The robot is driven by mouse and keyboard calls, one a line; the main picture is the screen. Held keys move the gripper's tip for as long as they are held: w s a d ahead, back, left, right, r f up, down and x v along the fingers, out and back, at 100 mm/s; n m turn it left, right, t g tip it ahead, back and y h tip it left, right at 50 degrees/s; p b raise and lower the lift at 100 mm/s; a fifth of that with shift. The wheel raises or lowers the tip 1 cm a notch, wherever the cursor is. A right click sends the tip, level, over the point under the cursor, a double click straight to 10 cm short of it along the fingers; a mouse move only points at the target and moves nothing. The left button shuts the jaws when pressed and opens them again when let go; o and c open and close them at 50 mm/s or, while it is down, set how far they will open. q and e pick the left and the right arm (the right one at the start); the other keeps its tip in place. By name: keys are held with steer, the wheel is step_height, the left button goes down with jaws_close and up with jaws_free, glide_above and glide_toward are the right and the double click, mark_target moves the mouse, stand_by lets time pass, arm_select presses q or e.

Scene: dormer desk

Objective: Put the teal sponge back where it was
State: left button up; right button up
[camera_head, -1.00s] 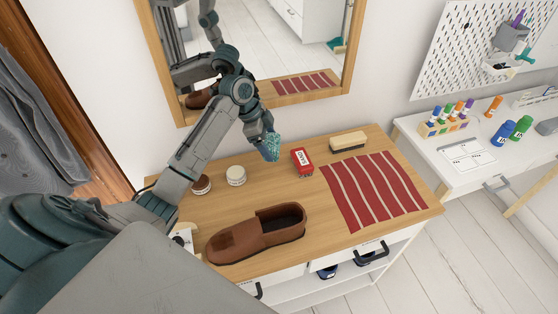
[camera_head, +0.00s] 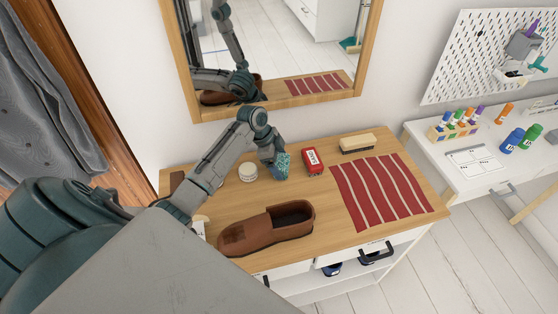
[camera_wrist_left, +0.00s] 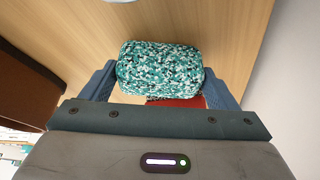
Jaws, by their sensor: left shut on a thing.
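The teal sponge (camera_head: 282,166) is speckled teal, white and dark. My left gripper (camera_head: 276,160) is shut on it, above or at the desk top between a white-lidded jar and a red tin. The head view does not show clearly whether the sponge touches the wood. In the left wrist view the sponge (camera_wrist_left: 160,68) sits between the two blue-grey fingers of the left gripper (camera_wrist_left: 158,82). Part of a red thing (camera_wrist_left: 178,101) shows just behind the sponge there. My right gripper is not in view.
On the desk (camera_head: 322,212) are the white-lidded jar (camera_head: 248,172), the red tin (camera_head: 313,161), a brush (camera_head: 357,143), a brown shoe (camera_head: 267,228) and a red striped cloth (camera_head: 380,190). A mirror (camera_head: 366,75) stands behind. Bare wood lies between shoe and tin.

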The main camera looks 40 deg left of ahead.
arm_select(q)
steer(key=o, duration=0.7)
steer(key=shift+o, duration=0.6)
steer(key=shift+r, duration=0.15)
steer(key=b+v, duration=0.3)
steer(key=v, duration=0.9)
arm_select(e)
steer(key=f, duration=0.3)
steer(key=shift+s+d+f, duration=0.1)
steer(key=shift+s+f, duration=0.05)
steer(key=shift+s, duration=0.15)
arm_select(q)
steer(key=shift+s, duration=0.1)
